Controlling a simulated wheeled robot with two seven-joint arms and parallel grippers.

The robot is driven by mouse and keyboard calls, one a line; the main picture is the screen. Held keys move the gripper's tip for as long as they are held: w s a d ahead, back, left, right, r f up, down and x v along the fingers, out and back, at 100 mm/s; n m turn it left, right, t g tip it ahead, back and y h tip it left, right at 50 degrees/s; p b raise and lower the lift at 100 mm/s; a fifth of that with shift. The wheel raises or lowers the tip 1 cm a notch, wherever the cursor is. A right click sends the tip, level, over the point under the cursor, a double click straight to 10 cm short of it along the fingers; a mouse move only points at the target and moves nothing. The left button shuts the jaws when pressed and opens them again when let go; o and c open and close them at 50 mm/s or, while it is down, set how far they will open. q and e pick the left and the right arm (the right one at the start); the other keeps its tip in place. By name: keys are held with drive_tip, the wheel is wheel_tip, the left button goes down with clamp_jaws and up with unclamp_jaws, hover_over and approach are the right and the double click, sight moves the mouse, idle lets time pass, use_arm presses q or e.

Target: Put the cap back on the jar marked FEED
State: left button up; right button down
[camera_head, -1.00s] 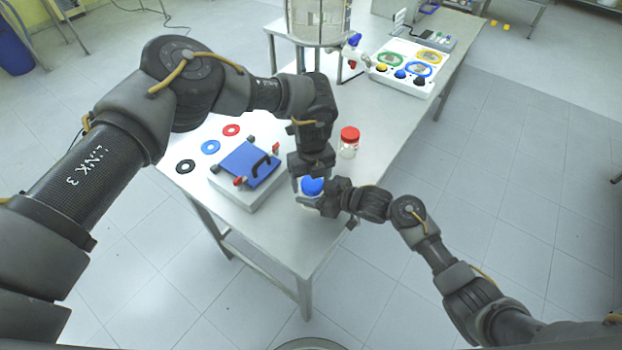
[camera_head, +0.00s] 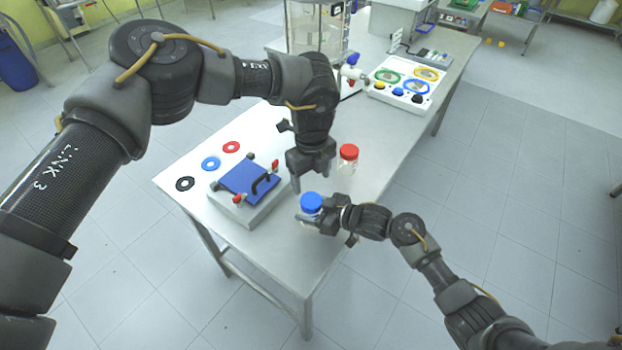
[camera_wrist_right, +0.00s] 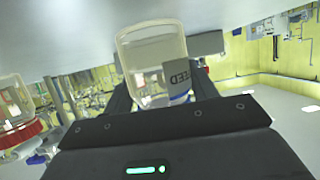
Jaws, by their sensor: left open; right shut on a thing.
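The jar marked FEED (camera_wrist_right: 150,62) is clear, with a label reading "EED" partly visible in the right wrist view, where it appears upside down. My right gripper (camera_head: 314,222) is shut around this jar near the table's front right edge. A blue cap (camera_head: 312,202) sits on top of the jar in the head view and looks level; whether it is fully tight I cannot tell. My left gripper (camera_head: 311,180) is open and empty, fingers pointing down just above the blue cap, apart from it.
A red-capped jar (camera_head: 348,158) stands behind on the table (camera_head: 285,255); it also shows in the right wrist view (camera_wrist_right: 15,110). A blue-lidded box (camera_head: 247,182) and three rings lie left. A glass reactor (camera_head: 318,30) and a panel (camera_head: 402,82) stand farther back.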

sight(311, 200)
use_arm(q)
drive_tip(key=n, duration=0.3)
drive_tip(key=shift+s+r+n, duration=0.2)
drive_tip(key=shift+n, duration=0.1)
drive_tip(key=shift+f, duration=4)
drive_tip(key=c, duration=1)
drive_tip(key=m, duration=0.6)
drive_tip(key=shift+a+m, duration=0.1)
drive_tip(key=shift+m, duration=0.2)
